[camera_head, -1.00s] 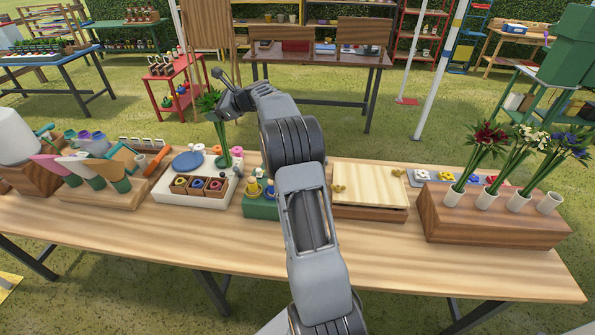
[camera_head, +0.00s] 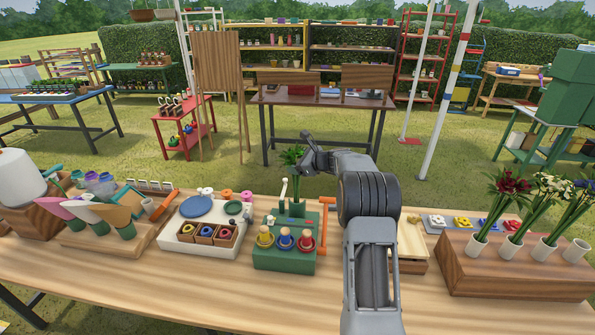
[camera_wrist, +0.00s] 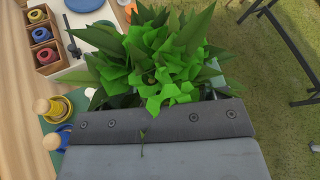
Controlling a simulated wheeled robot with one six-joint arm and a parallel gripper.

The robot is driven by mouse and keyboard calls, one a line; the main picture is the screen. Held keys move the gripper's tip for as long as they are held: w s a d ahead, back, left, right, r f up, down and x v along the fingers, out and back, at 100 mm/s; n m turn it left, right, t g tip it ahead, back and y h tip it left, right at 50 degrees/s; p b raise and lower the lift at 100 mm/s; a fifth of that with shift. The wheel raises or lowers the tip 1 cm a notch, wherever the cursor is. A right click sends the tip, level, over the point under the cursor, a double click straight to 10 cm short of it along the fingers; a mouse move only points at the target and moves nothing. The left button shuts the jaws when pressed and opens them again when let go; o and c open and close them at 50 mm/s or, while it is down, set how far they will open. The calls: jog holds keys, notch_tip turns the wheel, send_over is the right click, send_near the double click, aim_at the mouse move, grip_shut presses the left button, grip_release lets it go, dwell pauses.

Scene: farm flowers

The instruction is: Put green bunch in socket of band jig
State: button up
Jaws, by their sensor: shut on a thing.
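The green bunch (camera_head: 292,156) is a leafy head with stems below, roughly upright at the back of the green band jig (camera_head: 284,261). It also fills the upper middle of the wrist view (camera_wrist: 155,55). My gripper (camera_head: 305,168) is shut on it from the right, just below the leaves. The jig carries yellow, blue and red spools in front and an orange handle at its right. Its socket (camera_head: 291,209) seems to lie under the stems. I cannot tell whether the stem ends are inside or above it; the wrist view hides them.
A white tray (camera_head: 176,246) with small boxes of colored rolls stands left of the jig. A wooden block (camera_head: 508,268) with white tubes of flowers stands at the right. My arm covers part of a light wooden board (camera_head: 411,241). The front table strip is clear.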

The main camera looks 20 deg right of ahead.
aim_at(296, 185)
jog(key=shift+d+f, duration=0.1)
jog(key=shift+f, duration=1.4)
jog(key=shift+f, duration=0.2)
jog(key=o, duration=1.2)
jog(key=shift+r, duration=0.15)
